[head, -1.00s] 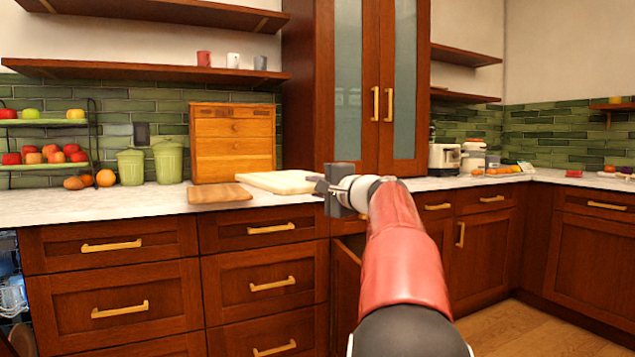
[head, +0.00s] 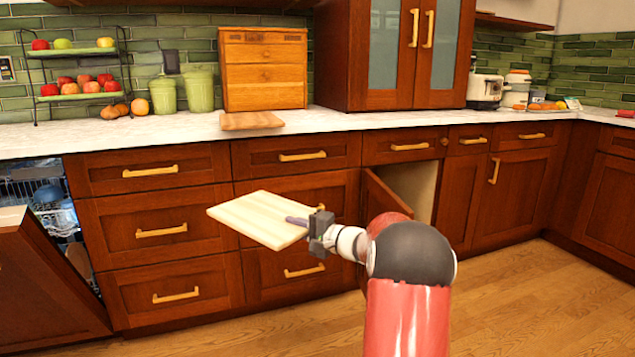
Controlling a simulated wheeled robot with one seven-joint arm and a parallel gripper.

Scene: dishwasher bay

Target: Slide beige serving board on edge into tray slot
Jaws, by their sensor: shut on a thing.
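The beige serving board (head: 258,218) is in my gripper (head: 312,224), in front of the middle drawers. My gripper is shut on the board's right end. The board lies roughly flat, slightly tilted, clear of the counter and the drawer fronts. The dishwasher tray (head: 52,205) shows at the far left inside the open dishwasher, with blue and clear dishes on it. Its slots are too small and partly hidden to make out. The board is well to the right of the tray, with drawers behind the gap.
The dishwasher door (head: 45,280) hangs open at the lower left. A cabinet door (head: 388,195) stands ajar behind my arm. A brown wooden board (head: 250,121) lies on the counter (head: 345,122). The wooden floor (head: 520,300) is clear at the right.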

